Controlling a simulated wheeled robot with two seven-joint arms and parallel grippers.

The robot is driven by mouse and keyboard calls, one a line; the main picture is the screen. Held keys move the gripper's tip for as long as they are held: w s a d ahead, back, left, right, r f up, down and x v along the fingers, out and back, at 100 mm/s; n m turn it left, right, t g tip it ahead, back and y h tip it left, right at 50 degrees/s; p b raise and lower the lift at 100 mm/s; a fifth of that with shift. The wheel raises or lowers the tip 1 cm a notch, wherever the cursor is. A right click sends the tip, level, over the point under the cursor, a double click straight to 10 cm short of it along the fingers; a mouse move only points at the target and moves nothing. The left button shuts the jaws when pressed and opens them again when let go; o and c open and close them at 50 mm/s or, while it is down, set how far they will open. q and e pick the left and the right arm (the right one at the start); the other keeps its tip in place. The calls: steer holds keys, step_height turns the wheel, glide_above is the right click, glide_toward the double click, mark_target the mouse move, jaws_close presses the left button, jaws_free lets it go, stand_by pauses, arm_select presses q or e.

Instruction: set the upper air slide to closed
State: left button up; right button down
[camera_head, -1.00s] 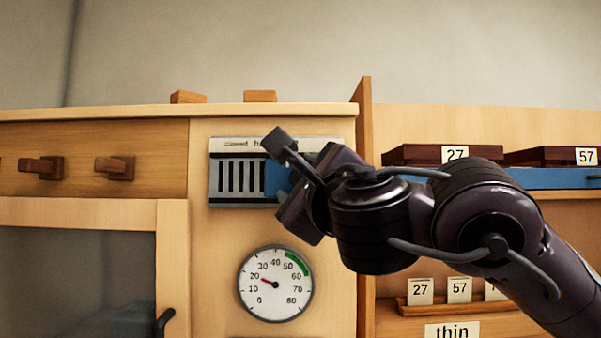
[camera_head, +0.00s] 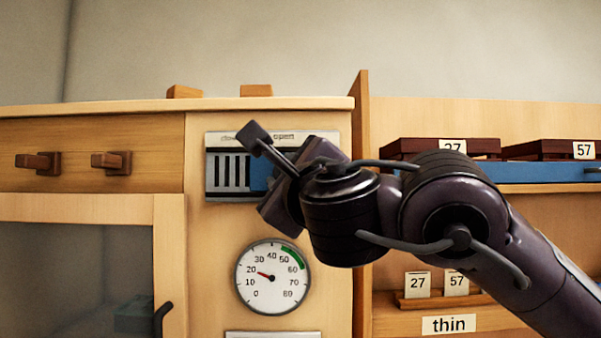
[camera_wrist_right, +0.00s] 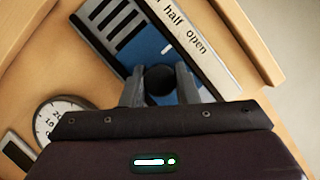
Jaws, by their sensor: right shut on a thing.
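The upper air slide has a silver plate (camera_head: 222,139) with dark vertical slots, set in the wooden front, and a blue sliding panel (camera_head: 257,178). Lettering above reads "closed" at the left and "open" at the right; "half" and "open" show in the right wrist view. Several slots are uncovered at the left, and the blue panel covers the part to their right. My right gripper (camera_wrist_right: 158,78) is shut on the round dark knob (camera_wrist_right: 159,88) of the blue panel. In the head view my gripper and wrist hide the knob and the plate's right part. My left gripper is out of view.
A dial gauge (camera_head: 273,277) sits below the slide. Drawers with wooden knobs (camera_head: 112,162) and a glass door (camera_head: 75,275) are at the left. An upright wooden panel (camera_head: 360,130) and a shelf with dark boxes (camera_head: 545,151) stand at the right.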

steer(key=a, duration=0.6)
steer(key=shift+s+a, duration=0.1)
steer(key=shift+a, duration=0.35)
steer(key=shift+d+f, duration=0.1)
steer(key=shift+d, duration=0.05)
steer(key=c, duration=1.5)
jaws_free()
steer(key=o, duration=0.4)
steer(key=shift+a, duration=0.25)
steer(key=shift+d, duration=0.15)
